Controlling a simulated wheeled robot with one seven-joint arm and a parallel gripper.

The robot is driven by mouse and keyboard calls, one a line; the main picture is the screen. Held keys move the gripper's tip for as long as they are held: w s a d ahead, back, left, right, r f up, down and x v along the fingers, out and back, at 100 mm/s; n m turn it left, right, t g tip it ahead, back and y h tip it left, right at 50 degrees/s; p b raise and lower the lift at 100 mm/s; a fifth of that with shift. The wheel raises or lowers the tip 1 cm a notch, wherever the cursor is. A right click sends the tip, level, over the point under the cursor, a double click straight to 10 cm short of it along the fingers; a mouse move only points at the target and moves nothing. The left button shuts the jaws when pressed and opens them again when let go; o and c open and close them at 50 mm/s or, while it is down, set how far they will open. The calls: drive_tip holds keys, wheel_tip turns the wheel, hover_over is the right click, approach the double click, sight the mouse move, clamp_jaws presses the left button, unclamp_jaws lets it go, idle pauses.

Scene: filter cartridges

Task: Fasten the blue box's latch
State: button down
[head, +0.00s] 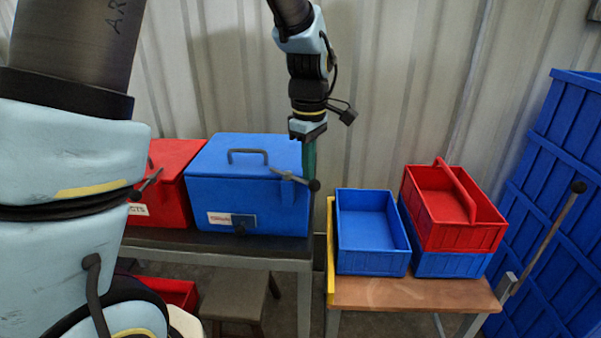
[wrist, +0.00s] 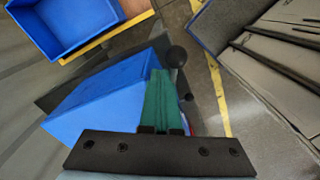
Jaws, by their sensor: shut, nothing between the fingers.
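The blue box (head: 247,197) stands closed on a dark table, with a grey carry handle on its lid and a label and a small dark part low on its front. Its latch lever (head: 290,177) is at the front upper right, sloping slightly down to the right and ending in a black ball knob. My gripper (head: 309,178), with green fingers pointing down, is at the box's right edge, close to the knob. In the wrist view the fingers (wrist: 160,75) are together and empty, and the knob (wrist: 176,56) shows just past their tips. I cannot tell whether they touch it.
A red box (head: 175,170) with a similar lever stands left of the blue box. An open blue bin (head: 341,232) and a red tote (head: 455,238) on another blue bin sit on a wooden table at right. A stool (head: 232,297) stands below.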

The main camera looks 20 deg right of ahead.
sight(295, 178)
drive_tip(key=shift+s+a, duration=0.45)
drive_tip(key=shift+s, duration=0.05)
drive_tip(key=shift+a, duration=0.1)
drive_tip(key=shift+s+a, duration=0.35)
drive_tip(key=shift+a, duration=0.2)
drive_tip(key=shift+s+a, duration=0.15)
drive_tip(key=shift+a, duration=0.55)
